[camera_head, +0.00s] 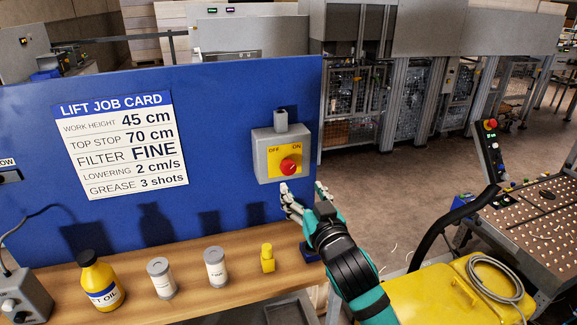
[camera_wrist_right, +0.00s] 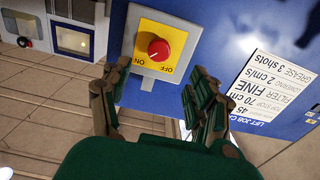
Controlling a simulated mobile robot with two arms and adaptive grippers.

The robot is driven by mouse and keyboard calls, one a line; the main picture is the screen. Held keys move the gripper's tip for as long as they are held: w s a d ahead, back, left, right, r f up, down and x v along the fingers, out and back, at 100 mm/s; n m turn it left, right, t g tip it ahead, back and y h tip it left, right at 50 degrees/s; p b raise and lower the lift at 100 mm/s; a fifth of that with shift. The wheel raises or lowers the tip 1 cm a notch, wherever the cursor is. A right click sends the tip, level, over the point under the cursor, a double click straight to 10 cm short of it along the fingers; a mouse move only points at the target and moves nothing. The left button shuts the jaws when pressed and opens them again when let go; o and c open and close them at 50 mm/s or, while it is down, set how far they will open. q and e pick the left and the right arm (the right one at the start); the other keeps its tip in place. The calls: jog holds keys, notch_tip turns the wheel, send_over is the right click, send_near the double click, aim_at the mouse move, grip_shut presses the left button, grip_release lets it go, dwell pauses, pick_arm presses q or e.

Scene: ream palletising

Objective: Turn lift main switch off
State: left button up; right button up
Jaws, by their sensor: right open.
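The main switch is a grey box with a yellow plate (camera_head: 273,158) and a red knob (camera_head: 288,167), mounted at the right end of a blue panel. The plate reads OFF at left and ON at right. The knob (camera_wrist_right: 158,49) shows upside down in the right wrist view; its exact pointing is too small to be sure of. My right gripper (camera_head: 304,191) is open and empty just below the switch box, apart from the knob. In the wrist view its fingers (camera_wrist_right: 150,88) are spread on either side below the plate. My left gripper is not in view.
A wooden shelf (camera_head: 195,268) below the panel holds a yellow oil bottle (camera_head: 101,284), two cans (camera_head: 161,279) and a small yellow item (camera_head: 267,258). A job card (camera_head: 121,145) hangs on the panel. A yellow lidded container (camera_head: 440,297) stands at right.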

aim_at(290, 170)
jog(key=x, duration=0.7)
jog(key=shift+w+p, duration=0.2)
jog(key=shift+p, duration=0.1)
jog(key=shift+x, duration=1.15)
jog(key=shift+w+f, duration=0.15)
jog(key=shift+w, duration=0.25)
jog(key=shift+w+a, duration=0.2)
jog(key=shift+w, duration=0.05)
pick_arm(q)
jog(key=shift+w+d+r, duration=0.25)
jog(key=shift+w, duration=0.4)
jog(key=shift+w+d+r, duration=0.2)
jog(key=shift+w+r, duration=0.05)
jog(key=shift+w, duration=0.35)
pick_arm(e)
jog(key=c, duration=1.2)
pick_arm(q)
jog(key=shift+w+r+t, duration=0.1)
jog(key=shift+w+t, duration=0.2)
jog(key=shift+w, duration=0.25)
